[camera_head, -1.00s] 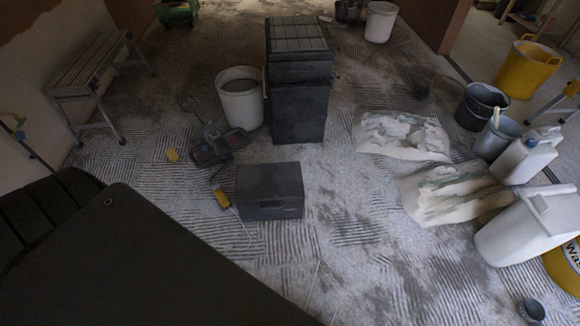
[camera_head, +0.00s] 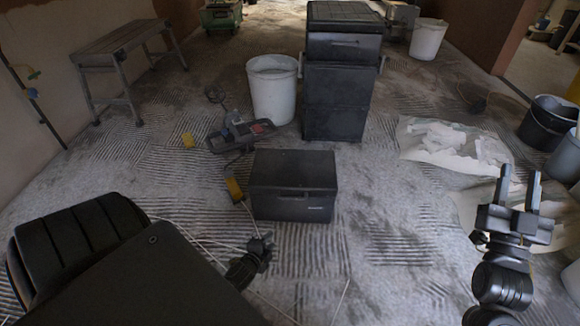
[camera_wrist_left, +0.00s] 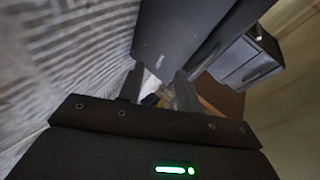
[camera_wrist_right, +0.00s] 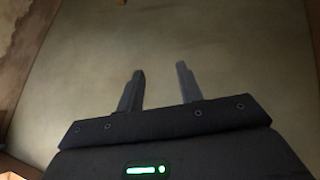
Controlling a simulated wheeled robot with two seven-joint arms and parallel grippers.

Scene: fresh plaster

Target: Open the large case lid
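A dark lidded case (camera_head: 293,190) sits on the floor in the middle of the head view, its lid closed. Behind it stands a taller black stacked case (camera_head: 338,95), its top also closed. My left gripper (camera_head: 264,243) is low, in front of the nearer case and apart from it, partly hidden by the dark panel. In the left wrist view its two fingers (camera_wrist_left: 158,82) are apart and empty, with dark flat surfaces beyond them. My right gripper (camera_head: 520,182) is raised right of the nearer case, open and empty. Its spread fingers also show in the right wrist view (camera_wrist_right: 160,75).
A white bucket (camera_head: 273,95) stands left of the tall case, with a dark tool (camera_head: 243,135) and yellow pieces nearby. A grey bench (camera_head: 125,45) is at left. Crumpled sheets (camera_head: 450,148) and dark buckets (camera_head: 545,122) lie right. Striped floor around the nearer case is mostly clear.

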